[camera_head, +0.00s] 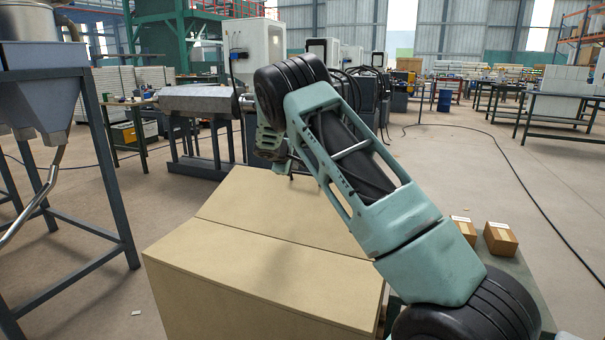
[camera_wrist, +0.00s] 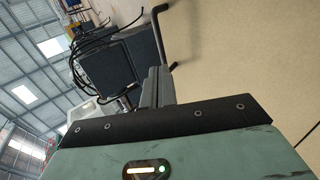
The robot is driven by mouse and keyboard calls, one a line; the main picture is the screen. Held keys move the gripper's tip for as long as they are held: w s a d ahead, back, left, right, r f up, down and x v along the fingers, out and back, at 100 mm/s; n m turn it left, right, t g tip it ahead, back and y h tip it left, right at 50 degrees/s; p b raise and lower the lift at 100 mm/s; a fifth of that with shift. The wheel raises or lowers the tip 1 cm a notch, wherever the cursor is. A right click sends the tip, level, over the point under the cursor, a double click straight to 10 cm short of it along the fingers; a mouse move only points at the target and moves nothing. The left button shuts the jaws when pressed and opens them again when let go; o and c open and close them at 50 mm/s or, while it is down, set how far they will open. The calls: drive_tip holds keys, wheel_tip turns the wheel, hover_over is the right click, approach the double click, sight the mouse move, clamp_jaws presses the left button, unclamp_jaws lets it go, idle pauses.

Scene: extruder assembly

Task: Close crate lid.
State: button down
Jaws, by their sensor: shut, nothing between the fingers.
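The crate (camera_head: 190,305) is a large tan box in front of me. Its near top panel (camera_head: 265,275) lies roughly flat. A second tan panel (camera_head: 250,205) meets it along a crease and rises away at a different angle; I cannot tell how far it stands open. My gripper (camera_wrist: 157,78) is shut and empty. In the head view it is mostly hidden behind my arm, at the far edge of the second panel. In the wrist view a plain tan surface (camera_wrist: 245,60) fills the right side, close beside the fingers. Contact cannot be told.
Two small cardboard boxes (camera_head: 500,238) sit on a green surface right of the crate, partly behind my arm. A hopper on a dark frame (camera_head: 110,160) stands at the left. A metal machine (camera_head: 195,100) is behind the crate. Open floor lies to the right.

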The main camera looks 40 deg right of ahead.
hover_over(302, 190)
wheel_tip(302, 190, down, 5)
drive_tip(key=shift+a+r, duration=0.1)
drive_tip(key=shift+a, duration=0.05)
